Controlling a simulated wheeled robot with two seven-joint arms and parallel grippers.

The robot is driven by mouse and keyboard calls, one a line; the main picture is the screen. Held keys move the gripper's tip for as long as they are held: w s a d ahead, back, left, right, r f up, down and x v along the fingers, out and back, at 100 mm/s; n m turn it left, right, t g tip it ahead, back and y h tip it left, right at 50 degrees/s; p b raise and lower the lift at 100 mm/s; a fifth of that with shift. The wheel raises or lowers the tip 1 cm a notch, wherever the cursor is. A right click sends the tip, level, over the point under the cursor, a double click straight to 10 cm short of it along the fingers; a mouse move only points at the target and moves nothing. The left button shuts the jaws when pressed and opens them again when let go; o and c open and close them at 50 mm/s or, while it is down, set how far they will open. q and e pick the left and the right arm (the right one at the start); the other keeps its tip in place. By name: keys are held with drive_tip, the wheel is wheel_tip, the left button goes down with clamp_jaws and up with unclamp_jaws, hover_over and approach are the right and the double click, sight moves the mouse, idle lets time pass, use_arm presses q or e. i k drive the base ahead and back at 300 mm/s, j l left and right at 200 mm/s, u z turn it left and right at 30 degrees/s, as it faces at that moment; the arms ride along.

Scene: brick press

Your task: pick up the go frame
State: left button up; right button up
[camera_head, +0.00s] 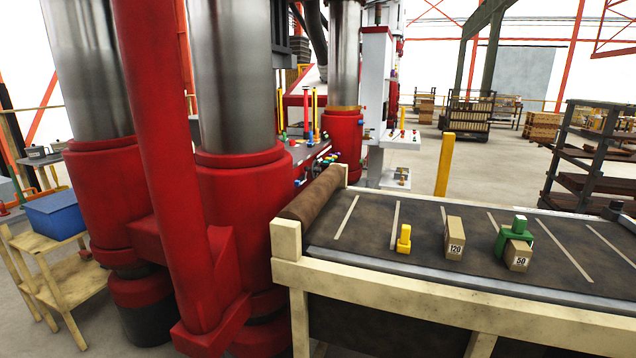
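On the dark belt table (376,223) at the right, a green frame (515,235) with a raised knob on top sits around a tan brick (517,260) marked 50. One leg of the frame shows at the brick's left side; its far side is hidden. It looks like the go frame, but I read no label on it. Left of it stands a tan brick (455,245) marked 120. Further left is a small yellow piece (404,239) with an upright knob. Neither of my grippers is in view.
Large red and steel press columns (245,200) fill the left and middle. A brown roller (313,194) ends the belt at its left. A blue bin (56,214) stands on a wooden stand. A yellow post (444,165) and a shelf rack (585,160) stand behind the table.

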sight(518, 231)
drive_tip(key=z, duration=1.25)
